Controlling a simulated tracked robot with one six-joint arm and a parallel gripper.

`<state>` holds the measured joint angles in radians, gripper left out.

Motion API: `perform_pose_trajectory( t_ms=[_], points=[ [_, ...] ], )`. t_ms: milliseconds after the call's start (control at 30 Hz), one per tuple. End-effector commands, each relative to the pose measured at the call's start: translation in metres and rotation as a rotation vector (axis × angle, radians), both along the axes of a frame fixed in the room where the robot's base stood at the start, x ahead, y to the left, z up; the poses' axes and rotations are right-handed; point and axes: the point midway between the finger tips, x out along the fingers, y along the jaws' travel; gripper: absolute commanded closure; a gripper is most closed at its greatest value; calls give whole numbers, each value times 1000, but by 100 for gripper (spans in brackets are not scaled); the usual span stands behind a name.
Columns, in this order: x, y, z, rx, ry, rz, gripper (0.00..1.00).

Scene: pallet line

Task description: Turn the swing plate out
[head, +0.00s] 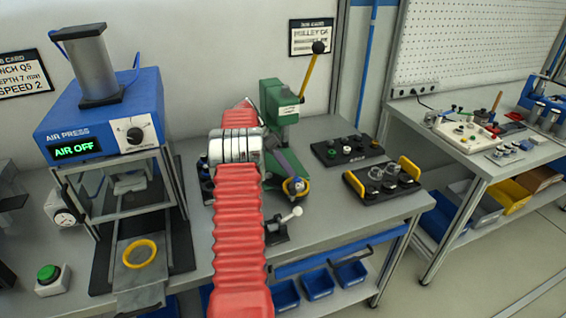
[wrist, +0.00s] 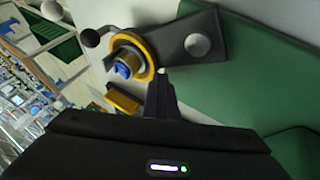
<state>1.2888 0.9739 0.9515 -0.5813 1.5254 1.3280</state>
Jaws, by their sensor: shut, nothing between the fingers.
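The swing plate shows in the wrist view as a dark grey arm (wrist: 197,22) with a round grey knob (wrist: 198,46) and a yellow ring (wrist: 151,68) at its left end. A blue part (wrist: 123,70) sits in the ring. In the head view the plate (head: 288,163) sticks out in front of the green press (head: 279,105), its yellow ring (head: 305,190) at the near end. My gripper (wrist: 161,74) is shut and empty, its tips beside the ring and the plate's edge; I cannot tell whether they touch. My arm hides the gripper in the head view.
A small ball-ended lever (head: 291,216) stands at the bench front. The press's yellow handle (head: 311,72) rises above. A black tray with yellow handles (head: 410,168) and another black tray (head: 330,154) lie right. The air press (head: 100,115) stands left.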

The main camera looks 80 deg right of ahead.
Motion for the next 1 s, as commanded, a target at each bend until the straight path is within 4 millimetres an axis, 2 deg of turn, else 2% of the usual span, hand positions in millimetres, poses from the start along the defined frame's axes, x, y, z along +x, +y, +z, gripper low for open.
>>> perform_pose_trajectory(
  t_ms=[167,700,1000],
  points=[
    [9,-2,11,-2,0,1,100],
    [50,-8,67,-4,0,1,100],
    [65,-10,86,-3,-1,1,100]
  ],
)
